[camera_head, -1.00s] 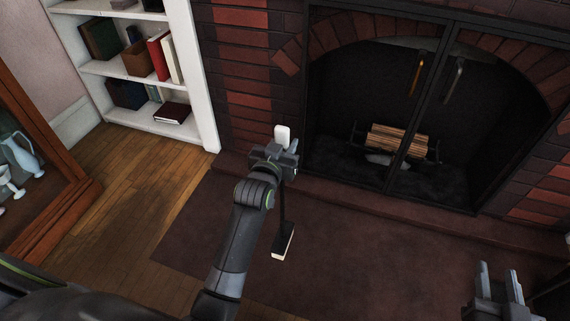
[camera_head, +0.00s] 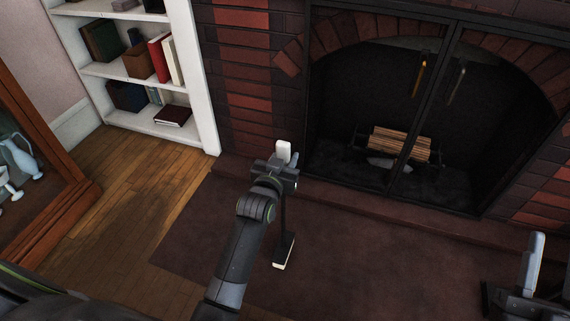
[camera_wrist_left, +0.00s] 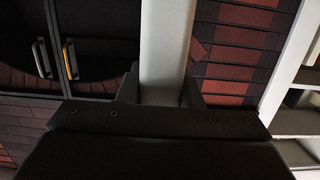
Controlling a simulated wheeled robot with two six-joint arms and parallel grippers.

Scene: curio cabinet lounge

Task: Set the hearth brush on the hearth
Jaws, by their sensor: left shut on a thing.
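The hearth brush (camera_head: 284,240) hangs upright from my left gripper (camera_head: 281,164), with its pale handle top above the jaws and its dark head with pale bristles below. My left gripper is shut on it; in the left wrist view the pale handle (camera_wrist_left: 166,50) stands between the fingers. The brush head shows over the dark red hearth slab (camera_head: 370,265); I cannot tell if it touches. My right gripper (camera_head: 530,265) is at the lower right, partly cut off by the frame edge, and its jaw gap is not clear.
The brick fireplace has black framed glass doors (camera_head: 421,110) with logs (camera_head: 398,142) inside. A raised brick ledge (camera_head: 345,196) runs along its front. A white bookshelf (camera_head: 204,90) stands left of it. A wooden cabinet (camera_head: 45,205) with glassware is at far left. The slab's middle is clear.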

